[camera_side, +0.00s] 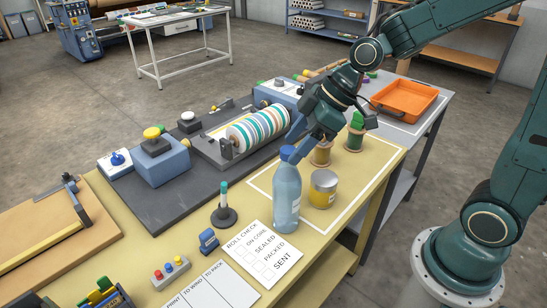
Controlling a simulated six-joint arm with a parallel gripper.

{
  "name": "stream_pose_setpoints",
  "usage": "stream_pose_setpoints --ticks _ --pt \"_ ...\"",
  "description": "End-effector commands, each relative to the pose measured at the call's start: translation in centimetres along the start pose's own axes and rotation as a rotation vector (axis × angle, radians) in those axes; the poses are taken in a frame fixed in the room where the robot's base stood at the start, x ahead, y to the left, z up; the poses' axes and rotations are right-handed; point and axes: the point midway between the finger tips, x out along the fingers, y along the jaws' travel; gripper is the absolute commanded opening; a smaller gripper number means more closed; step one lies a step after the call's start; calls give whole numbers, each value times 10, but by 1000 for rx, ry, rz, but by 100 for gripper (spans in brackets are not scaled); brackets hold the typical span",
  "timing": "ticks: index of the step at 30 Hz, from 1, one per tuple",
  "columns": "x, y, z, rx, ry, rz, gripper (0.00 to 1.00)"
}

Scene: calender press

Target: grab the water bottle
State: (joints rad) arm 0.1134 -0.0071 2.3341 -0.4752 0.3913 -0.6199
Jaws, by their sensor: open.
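The water bottle (286,198) is a translucent blue bottle with a blue cap. It stands upright on the yellow worktable, at the left part of a white-outlined area. My gripper (326,143) is above and to the right of the bottle, tilted down. One finger comes down close behind the cap; I cannot tell whether it touches it. The jaws are open, with nothing seen between them.
An amber jar (321,153) and a green-topped jar (355,134) stand behind. The striped roller (258,128) is to the left. A checklist card (264,254) lies in front.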

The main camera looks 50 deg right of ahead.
Motion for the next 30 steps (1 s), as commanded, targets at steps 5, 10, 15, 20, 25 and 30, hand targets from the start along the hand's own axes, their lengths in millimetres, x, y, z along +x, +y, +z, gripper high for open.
stream_pose_setpoints --ticks 5,10,15,20,25,30 --pt "6 0 0 1 -1 -1 56" --pt "20 0 1 0 -3 -3 56" --pt "38 0 1 0 -2 -3 56" --pt "49 1 1 0 -2 -1 56" --pt "52 1 1 0 0 0 56" --pt "52 1 1 0 0 0 56"
